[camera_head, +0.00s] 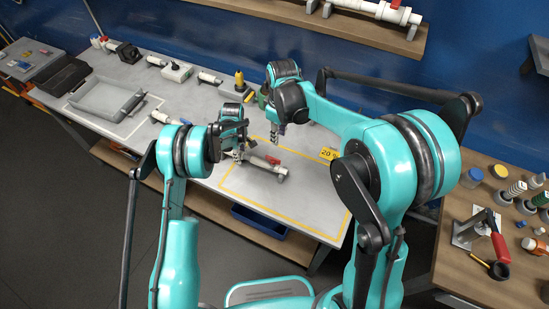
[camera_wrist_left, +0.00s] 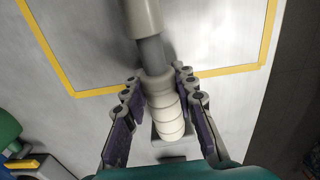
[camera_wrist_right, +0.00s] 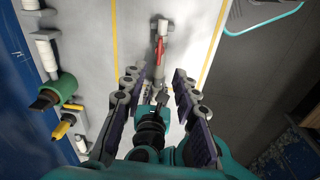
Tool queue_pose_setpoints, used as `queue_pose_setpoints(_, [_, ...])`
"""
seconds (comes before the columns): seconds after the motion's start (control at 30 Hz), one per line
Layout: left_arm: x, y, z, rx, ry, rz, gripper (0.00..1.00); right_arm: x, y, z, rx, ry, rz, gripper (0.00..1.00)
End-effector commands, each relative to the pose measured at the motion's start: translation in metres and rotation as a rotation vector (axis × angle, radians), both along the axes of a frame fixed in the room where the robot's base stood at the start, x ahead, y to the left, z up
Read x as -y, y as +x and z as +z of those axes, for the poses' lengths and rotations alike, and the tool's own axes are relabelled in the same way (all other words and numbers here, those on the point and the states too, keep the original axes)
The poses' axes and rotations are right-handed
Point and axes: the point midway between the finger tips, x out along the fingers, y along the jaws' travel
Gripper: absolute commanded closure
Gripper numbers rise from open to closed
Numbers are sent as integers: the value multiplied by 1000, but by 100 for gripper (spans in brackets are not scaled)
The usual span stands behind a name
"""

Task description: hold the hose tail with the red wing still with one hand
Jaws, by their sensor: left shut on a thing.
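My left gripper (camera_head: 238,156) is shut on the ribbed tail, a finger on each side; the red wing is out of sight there. My right gripper (camera_head: 275,136) is open and empty above the table, beyond the assembly. In its wrist view the fingers stand wide apart.
A yellow "20" sign (camera_head: 328,154) lies right of the assembly. A grey tray (camera_head: 88,104) and several pipe fittings line the left and back of the table. A wooden side table (camera_head: 500,250) with bottles and a red-handled tool stands at right.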

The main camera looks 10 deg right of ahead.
Motion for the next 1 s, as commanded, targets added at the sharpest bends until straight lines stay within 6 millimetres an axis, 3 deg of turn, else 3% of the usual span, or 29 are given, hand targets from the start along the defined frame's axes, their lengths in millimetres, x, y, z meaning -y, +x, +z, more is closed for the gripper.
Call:
queue_pose_setpoints(0.1, [0, 0, -1, 1, -1, 0, 100, -10, 14, -21, -39, -10, 67, 71])
queue_pose_setpoints(0.3, [0, 0, -1, 1, -1, 0, 100, -16, 22, -39, -72, -16, 123, 71])
queue_pose_setpoints(0.53, [0, 0, -1, 1, -1, 0, 100, -17, 22, -59, -76, -18, 128, 71])
queue_pose_setpoints(1.0, [0, 0, -1, 0, 0, 0, 100, -17, 22, -131, -75, -17, 126, 71])
